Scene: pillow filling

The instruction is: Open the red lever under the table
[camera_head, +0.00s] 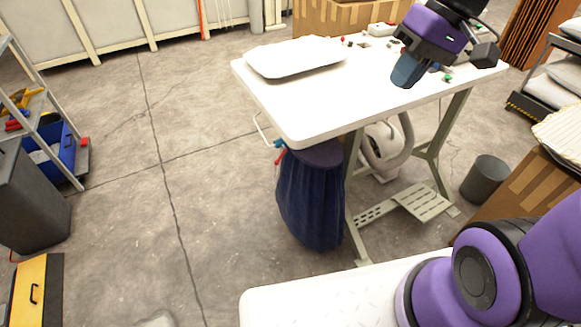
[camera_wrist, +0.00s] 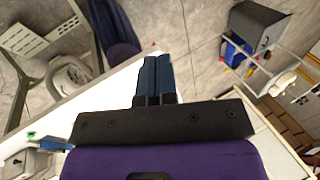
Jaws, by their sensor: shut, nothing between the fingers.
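The small red lever (camera_head: 280,157) sits by a blue fitting (camera_head: 279,144) under the left front corner of the white table (camera_head: 300,118), beside the dark blue hanging bag (camera_head: 312,205). A tiny red spot near the table edge in the wrist view (camera_wrist: 154,45) looks like the lever. My gripper (camera_head: 405,78) is above the right part of the table, well apart from the lever. In the wrist view, the blue fingers of my gripper (camera_wrist: 153,58) are together and empty.
A white pillow (camera_head: 295,57) lies on the tabletop. Small buttons and boxes sit along its back. A beige hose (camera_head: 389,152) and metal legs are below the table. A grey bin (camera_head: 485,180) stands at right.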

